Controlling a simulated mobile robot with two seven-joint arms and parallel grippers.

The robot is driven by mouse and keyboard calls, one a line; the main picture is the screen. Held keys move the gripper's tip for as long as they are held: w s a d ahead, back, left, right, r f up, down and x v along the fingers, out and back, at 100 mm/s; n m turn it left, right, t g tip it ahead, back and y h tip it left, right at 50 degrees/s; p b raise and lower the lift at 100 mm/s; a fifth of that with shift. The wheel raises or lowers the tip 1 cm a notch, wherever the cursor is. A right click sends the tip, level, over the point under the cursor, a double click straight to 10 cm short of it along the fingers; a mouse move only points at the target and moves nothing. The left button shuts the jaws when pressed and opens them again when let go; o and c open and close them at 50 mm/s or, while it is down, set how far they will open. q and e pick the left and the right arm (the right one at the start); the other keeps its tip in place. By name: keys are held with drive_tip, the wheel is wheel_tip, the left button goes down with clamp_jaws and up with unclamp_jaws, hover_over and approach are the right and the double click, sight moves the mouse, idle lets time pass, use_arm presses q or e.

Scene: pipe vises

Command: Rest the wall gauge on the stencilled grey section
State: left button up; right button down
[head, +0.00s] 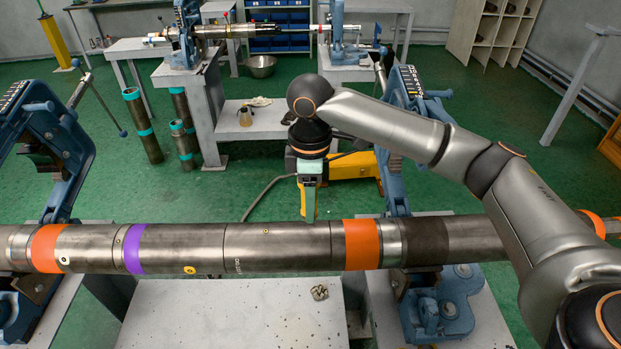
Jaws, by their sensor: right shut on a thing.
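My right gripper (308,170) hangs pointing down above the pipe. It is shut on a small upright wall gauge (309,198) with a pale green face and orange-yellow edges. The gauge's lower end is close to the top of the pipe's plain grey section (277,245); I cannot tell whether they touch. This grey section carries small pale stencilled marks low on its front and lies left of an orange band (361,244). My left gripper is not in view.
The long pipe lies across two blue pipe vises, left (62,150) and right (440,300). A purple band (134,248) and another orange band (47,248) mark its left part. A yellow object (352,166) and dark cable lie behind the gripper. A grey table (225,320) is in front.

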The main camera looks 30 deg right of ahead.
sight(311, 230)
drive_tip(key=shift+w+d+f+n, duration=0.15)
drive_tip(key=shift+w+f+n, duration=0.3)
drive_tip(key=shift+f, duration=0.65)
drive_tip(key=shift+w+d+f+n, duration=0.2)
drive_tip(key=shift+f+n, duration=0.4)
drive_tip(key=shift+f, duration=0.55)
drive_tip(key=shift+w+d+f+n, duration=0.15)
drive_tip(key=shift+w+f+n, duration=0.3)
drive_tip(key=shift+f, duration=0.65)
drive_tip(key=shift+s+f+p, duration=0.15)
drive_tip(key=shift+f+p, duration=0.15)
drive_tip(key=shift+f, duration=0.2)
wheel_tip(311, 230, up, 7)
idle(0.7)
